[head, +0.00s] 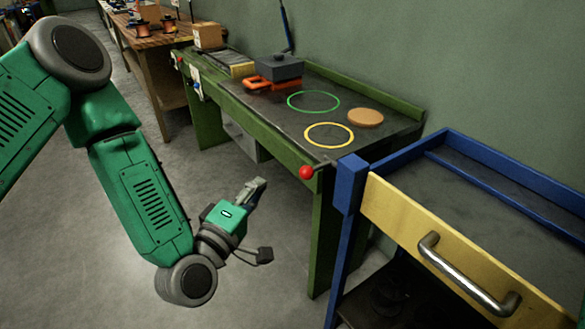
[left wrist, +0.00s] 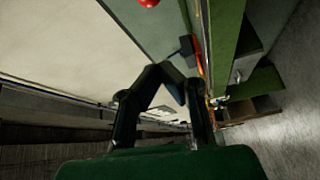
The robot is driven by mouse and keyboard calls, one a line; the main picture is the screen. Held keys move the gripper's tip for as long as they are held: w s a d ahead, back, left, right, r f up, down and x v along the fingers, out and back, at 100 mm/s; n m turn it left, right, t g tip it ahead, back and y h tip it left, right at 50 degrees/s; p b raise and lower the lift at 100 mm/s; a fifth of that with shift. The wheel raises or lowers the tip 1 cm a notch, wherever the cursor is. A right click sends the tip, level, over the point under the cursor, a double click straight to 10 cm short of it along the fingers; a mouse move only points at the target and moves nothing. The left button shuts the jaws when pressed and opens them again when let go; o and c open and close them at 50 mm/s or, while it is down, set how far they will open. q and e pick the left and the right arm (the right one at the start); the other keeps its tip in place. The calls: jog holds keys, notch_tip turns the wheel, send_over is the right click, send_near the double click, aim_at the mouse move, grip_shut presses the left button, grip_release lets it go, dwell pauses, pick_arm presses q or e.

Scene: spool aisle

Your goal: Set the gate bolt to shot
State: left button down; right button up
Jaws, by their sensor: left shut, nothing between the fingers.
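A red ball knob (head: 306,172) sits on a thin dark rod at the near corner of the green workbench, close to the blue cart's corner post. I cannot tell for certain whether this is the gate bolt's handle, or how the bolt is set. The red knob (left wrist: 148,3) also shows at the top edge of the left wrist view, partly cut off. My left gripper (head: 258,184) is shut and empty, left of the knob and apart from it, in front of the bench's side. Its dark fingers (left wrist: 174,72) show in the left wrist view. My right gripper is out of view.
The green workbench (head: 392,139) bears a green ring (head: 313,101), a yellow ring (head: 328,135), a tan disc (head: 365,118) and a dark block (head: 279,68). A blue cart (head: 353,183) with a yellow front panel (head: 452,256) and metal handle (head: 468,279) stands right. Floor left is clear.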

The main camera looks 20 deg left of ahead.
pick_arm(q)
jog(key=w+d, duration=0.1)
jog(key=w, duration=0.9)
jog(key=shift+s+d+f+b, duration=0.1)
jog(key=shift+s+d, duration=0.2)
jog(key=shift+d, duration=0.3)
jog(key=shift+s+d+f+b, duration=0.15)
jog(key=shift+s+d, duration=0.2)
jog(key=shift+d, duration=0.3)
jog(key=shift+s+d+r+b, duration=0.1)
jog(key=shift+s+d, duration=0.2)
jog(key=shift+d, duration=0.3)
jog(key=shift+s+a+f, duration=0.1)
